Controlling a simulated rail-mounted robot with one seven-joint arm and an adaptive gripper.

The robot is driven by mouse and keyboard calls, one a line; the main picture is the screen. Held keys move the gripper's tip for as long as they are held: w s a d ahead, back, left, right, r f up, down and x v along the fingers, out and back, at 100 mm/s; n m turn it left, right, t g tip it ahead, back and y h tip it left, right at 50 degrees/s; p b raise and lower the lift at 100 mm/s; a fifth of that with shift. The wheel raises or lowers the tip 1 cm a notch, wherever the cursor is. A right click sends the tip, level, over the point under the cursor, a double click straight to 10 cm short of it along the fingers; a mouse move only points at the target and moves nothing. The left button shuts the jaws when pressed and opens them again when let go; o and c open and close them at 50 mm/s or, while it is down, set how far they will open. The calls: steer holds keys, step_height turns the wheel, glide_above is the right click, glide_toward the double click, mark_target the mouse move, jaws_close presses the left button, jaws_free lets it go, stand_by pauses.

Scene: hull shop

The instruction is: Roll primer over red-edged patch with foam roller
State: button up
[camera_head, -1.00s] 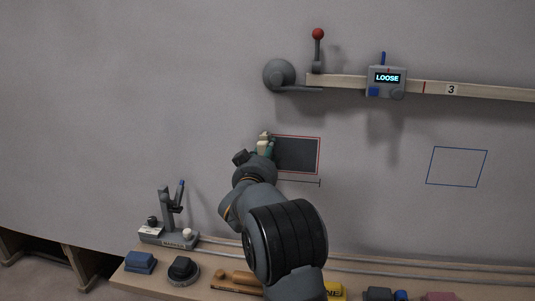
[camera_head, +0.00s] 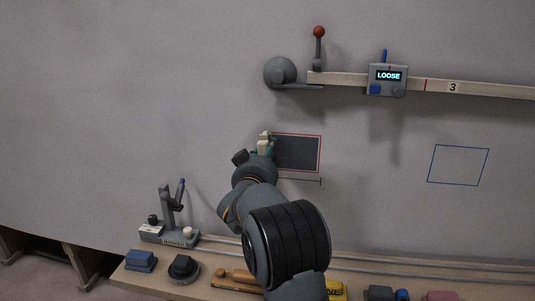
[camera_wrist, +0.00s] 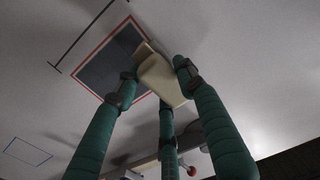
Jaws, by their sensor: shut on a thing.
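The red-edged patch (camera_head: 298,153) is a dark grey rectangle on the grey hull wall; it also shows in the wrist view (camera_wrist: 100,65). My gripper (camera_head: 266,148) is at the patch's left end in the head view. In the wrist view, its green fingers (camera_wrist: 157,84) are shut around a cream, blocky thing (camera_wrist: 163,78), which looks like the foam roller. The held thing overlaps one end of the patch in the picture. I cannot tell whether it touches the wall. My gripper hides part of the patch's left edge.
A rail with a box reading LOOSE (camera_head: 388,79) and a red-knobbed lever (camera_head: 319,50) crosses above. A blue outline (camera_head: 458,165) is at right. Below, a ledge holds a grey stand (camera_head: 170,235), a blue block (camera_head: 141,260), a black-topped disc (camera_head: 184,268) and other tools.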

steer(key=shift+s, duration=0.1)
steer(key=shift+s+a+r+b, duration=0.15)
steer(key=shift+s+b, duration=0.25)
steer(key=shift+s, duration=0.8)
steer(key=shift+s+a+f+b, duration=0.1)
steer(key=shift+s+b, duration=0.3)
steer(key=shift+s, duration=0.8)
steer(key=shift+s+a+r+b, duration=0.15)
steer(key=shift+s+b, duration=0.1)
steer(key=shift+s, duration=1)
steer(key=shift+s+a+f+b, duration=0.1)
steer(key=shift+s+b, duration=0.15)
steer(key=shift+s, duration=1)
steer(key=shift+r, duration=0.1)
steer(key=s, duration=0.4)
steer(key=shift+a, duration=0.15)
